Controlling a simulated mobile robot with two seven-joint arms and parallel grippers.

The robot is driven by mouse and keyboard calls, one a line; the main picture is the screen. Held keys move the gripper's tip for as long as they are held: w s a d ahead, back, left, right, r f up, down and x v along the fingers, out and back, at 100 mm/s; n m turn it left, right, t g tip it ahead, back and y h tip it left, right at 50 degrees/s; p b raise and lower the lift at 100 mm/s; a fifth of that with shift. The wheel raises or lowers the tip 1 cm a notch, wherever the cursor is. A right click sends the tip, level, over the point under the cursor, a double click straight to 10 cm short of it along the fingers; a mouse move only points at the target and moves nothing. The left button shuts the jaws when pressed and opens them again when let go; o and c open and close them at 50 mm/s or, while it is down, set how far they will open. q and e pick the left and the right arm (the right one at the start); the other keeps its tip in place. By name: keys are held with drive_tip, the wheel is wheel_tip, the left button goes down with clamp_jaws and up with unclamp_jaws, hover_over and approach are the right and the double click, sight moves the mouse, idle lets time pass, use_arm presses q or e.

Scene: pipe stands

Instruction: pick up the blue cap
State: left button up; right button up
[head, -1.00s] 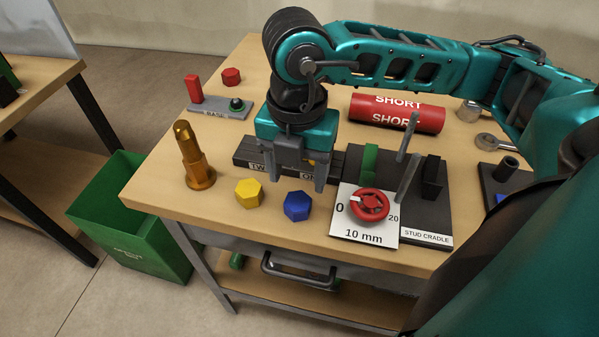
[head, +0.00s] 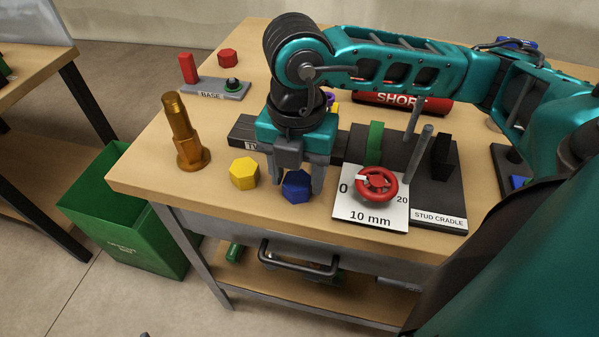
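The blue cap (head: 297,192) is a hexagonal piece lying on the wooden table near its front edge, right of a yellow hexagonal cap (head: 244,174). My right gripper (head: 296,183) points down over the blue cap, with one finger on its left and one on its right. The fingers are spread, and the fingertips are low beside the cap; I cannot tell whether they touch it. The gripper's palm hides a little of the cap's back. My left gripper is not in view.
A bronze stepped post (head: 183,135) stands to the left. Right of the gripper are a 10 mm plate (head: 371,218) with a red handwheel (head: 376,184) and the stud cradle (head: 438,217) with upright rods. A green bin (head: 130,235) stands on the floor left of the table.

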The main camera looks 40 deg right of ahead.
sight(297, 180)
drive_tip(key=c, duration=0.9)
drive_tip(key=shift+o, duration=0.2)
drive_tip(key=shift+r+p, duration=3)
drive_tip(key=shift+r, duration=1.1)
drive_tip(key=shift+f, duration=0.1)
